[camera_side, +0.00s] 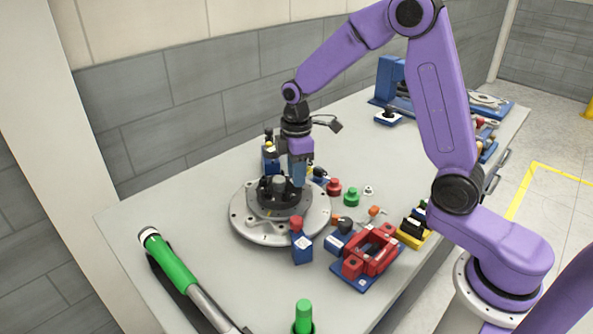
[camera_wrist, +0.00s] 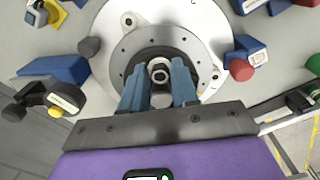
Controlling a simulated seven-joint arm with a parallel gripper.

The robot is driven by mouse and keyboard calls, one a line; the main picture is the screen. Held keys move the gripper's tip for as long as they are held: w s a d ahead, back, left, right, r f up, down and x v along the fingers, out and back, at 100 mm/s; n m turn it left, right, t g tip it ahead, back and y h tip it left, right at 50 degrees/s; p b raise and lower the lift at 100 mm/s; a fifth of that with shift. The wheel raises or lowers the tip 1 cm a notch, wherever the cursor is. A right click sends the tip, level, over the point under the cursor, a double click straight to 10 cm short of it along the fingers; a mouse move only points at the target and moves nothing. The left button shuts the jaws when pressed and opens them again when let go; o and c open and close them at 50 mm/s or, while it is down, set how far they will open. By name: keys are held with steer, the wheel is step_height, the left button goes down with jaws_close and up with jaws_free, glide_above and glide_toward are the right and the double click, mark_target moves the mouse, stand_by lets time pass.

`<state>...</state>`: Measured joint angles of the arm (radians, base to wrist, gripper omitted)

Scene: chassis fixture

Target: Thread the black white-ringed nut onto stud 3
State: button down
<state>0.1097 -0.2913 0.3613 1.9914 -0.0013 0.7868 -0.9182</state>
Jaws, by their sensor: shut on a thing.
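My gripper (camera_side: 298,184) points down at the right side of the hub (camera_side: 262,205) on a round grey fixture plate (camera_side: 242,226). In the wrist view, my gripper's two blue fingers (camera_wrist: 160,88) reach into the hub's dark recess. They are shut on a small dark nut with a pale ring (camera_wrist: 160,72), which shows between the fingertips. In the side view the nut is hidden by the fingers and hub. The studs are dark and crowded, so I cannot tell which is stud 3 or whether the nut touches it.
A blue block with a red top (camera_side: 302,250) stands close to the plate's front. A red fixture on a blue base (camera_side: 370,252) and red and green knobs (camera_side: 351,197) lie to the right. A green-handled tool (camera_side: 170,262) lies front left. Bare table lies left of the plate.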

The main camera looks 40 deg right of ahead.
stand_by(0.3)
steer(key=shift+m, duration=1.8)
steer(key=shift+f+m, duration=0.1)
steer(key=shift+m, duration=1.6)
steer(key=c, duration=0.8)
jaws_free()
steer(key=c, duration=0.5)
steer(key=shift+c, duration=0.2)
